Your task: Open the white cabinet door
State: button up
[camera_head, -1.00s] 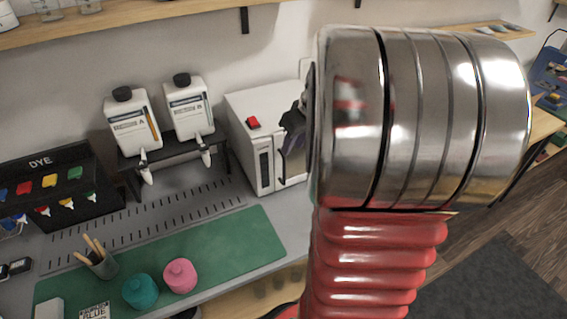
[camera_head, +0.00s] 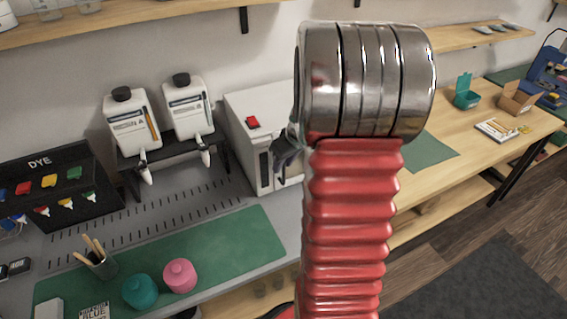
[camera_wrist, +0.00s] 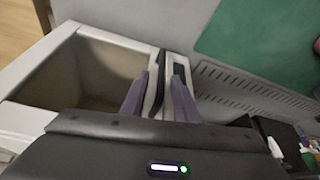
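The white cabinet (camera_head: 240,103) stands on the grey worktop against the wall, with a red switch on top. Its front has a narrow panel with a dark slot (camera_head: 265,165). A dark upright handle (camera_wrist: 159,90) is between the two. My gripper (camera_wrist: 160,98) is open, with its purple-grey fingers either side of the handle. No clear grip shows. In the head view my gripper (camera_head: 286,150) is at the cabinet front, partly hidden by my arm.
Two white bottles (camera_head: 131,122) on a black stand are left of the cabinet. A green mat (camera_head: 215,248) in front holds a pink jar (camera_head: 180,275) and a teal jar (camera_head: 140,291). A wooden table (camera_head: 440,185) extends to the right.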

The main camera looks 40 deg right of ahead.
jog(key=shift+c, duration=0.5)
grip_shut()
